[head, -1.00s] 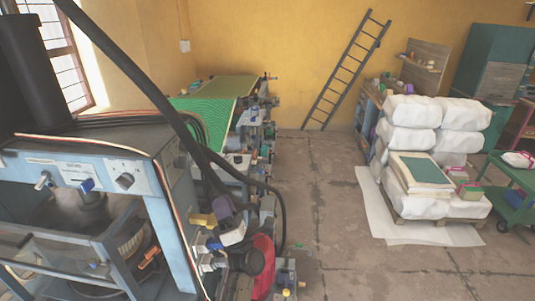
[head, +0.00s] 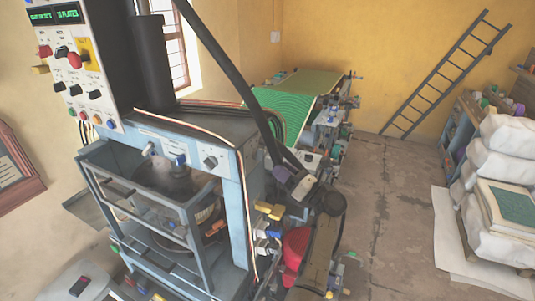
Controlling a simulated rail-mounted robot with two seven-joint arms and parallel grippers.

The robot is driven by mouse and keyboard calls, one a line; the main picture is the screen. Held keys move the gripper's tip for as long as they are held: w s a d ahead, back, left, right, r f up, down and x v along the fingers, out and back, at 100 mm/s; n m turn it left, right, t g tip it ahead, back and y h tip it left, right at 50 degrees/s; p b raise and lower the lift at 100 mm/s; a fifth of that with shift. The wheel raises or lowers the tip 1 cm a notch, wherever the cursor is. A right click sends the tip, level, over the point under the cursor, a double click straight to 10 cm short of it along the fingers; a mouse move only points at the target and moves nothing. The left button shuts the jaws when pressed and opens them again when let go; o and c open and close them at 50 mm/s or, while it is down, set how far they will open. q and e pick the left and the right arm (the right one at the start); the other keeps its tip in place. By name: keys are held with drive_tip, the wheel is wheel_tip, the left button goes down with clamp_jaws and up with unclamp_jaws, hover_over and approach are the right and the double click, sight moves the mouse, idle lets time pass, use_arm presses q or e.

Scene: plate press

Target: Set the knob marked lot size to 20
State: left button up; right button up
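The press's upright control panel (head: 72,75) stands at the upper left of the head view. Two green-lit displays top it; the right one (head: 67,14) appears to read 10 plates, in small digits. Below are red knobs, a yellow plate and several black knobs (head: 75,90). The labels are too small to read, so I cannot tell which knob is marked lot size. Another dark knob (head: 210,162) sits on the pale blue front rail. A light grey shape with a dark part (head: 80,287) at the lower left may be my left gripper; its fingers are not clear. My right gripper is not in view.
The pale blue press frame (head: 243,215) stands below the panel. A thick dark bar (head: 230,72) slants down across the view. Green-topped rollers (head: 290,107) lie behind. White wrapped stacks (head: 500,170) and a ladder (head: 450,70) are at right. The floor between is clear.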

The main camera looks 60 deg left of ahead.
sight(259, 155)
use_arm(q)
drive_tip(key=p+x, duration=0.1)
drive_tip(key=x, duration=0.5)
drive_tip(key=shift+p, duration=0.35)
drive_tip(key=shift+a, duration=0.15)
drive_tip(key=shift+c, duration=0.2)
drive_tip(key=shift+r, duration=0.1)
clamp_jaws()
